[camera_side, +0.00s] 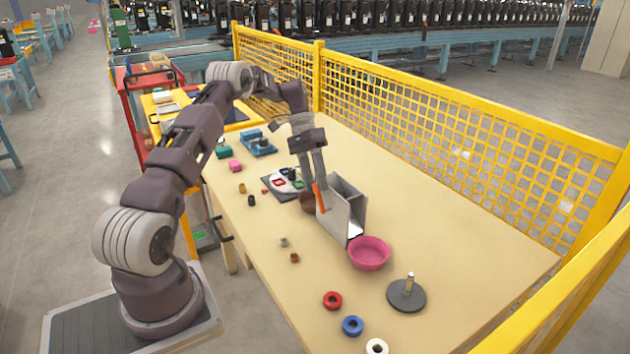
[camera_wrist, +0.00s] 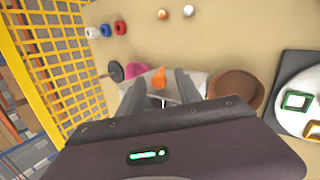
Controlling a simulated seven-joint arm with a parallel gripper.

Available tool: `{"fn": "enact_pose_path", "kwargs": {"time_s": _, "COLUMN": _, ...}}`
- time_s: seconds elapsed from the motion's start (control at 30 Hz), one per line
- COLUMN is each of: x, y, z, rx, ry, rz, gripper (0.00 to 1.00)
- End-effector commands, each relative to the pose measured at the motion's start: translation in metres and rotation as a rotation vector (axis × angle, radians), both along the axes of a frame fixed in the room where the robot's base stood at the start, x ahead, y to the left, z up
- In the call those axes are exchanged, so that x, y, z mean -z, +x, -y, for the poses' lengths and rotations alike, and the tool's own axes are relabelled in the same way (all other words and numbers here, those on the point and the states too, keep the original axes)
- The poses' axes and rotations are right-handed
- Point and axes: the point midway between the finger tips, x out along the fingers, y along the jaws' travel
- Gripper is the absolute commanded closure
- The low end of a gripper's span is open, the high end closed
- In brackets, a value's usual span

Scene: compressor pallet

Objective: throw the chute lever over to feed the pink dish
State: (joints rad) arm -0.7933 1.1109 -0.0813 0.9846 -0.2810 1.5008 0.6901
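The grey metal chute (camera_side: 346,206) stands on the table with its orange lever (camera_side: 319,198) on the near side. In the side view the lever's top leans slightly left. The pink dish (camera_side: 368,253) sits at the chute's right end, and a brown bowl (camera_side: 307,203) sits at its left, partly hidden. My gripper (camera_side: 314,179) points down at the lever's top. In the wrist view its fingers (camera_wrist: 160,80) are apart, with the orange lever (camera_wrist: 159,76) showing between their tips. I cannot tell whether either finger touches it.
A red ring (camera_side: 332,300), a blue ring (camera_side: 352,325), a white ring (camera_side: 377,346) and a dark disc with a peg (camera_side: 406,295) lie at the right. Yellow mesh fencing (camera_side: 440,110) bounds the table's far side.

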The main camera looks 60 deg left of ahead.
Motion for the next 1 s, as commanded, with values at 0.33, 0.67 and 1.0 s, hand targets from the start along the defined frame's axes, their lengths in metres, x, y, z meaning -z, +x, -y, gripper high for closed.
{"fn": "enact_pose_path", "kwargs": {"time_s": 0.33, "x": -0.020, "y": 0.002, "z": -0.014, "rx": -0.001, "ry": 0.004, "rz": 0.002, "gripper": 0.59}}
{"fn": "enact_pose_path", "kwargs": {"time_s": 0.67, "x": -0.055, "y": 0.005, "z": -0.036, "rx": -0.001, "ry": 0.002, "rz": 0.000, "gripper": 0.59}}
{"fn": "enact_pose_path", "kwargs": {"time_s": 1.0, "x": -0.060, "y": 0.005, "z": -0.038, "rx": 0.001, "ry": 0.000, "rz": 0.000, "gripper": 0.59}}
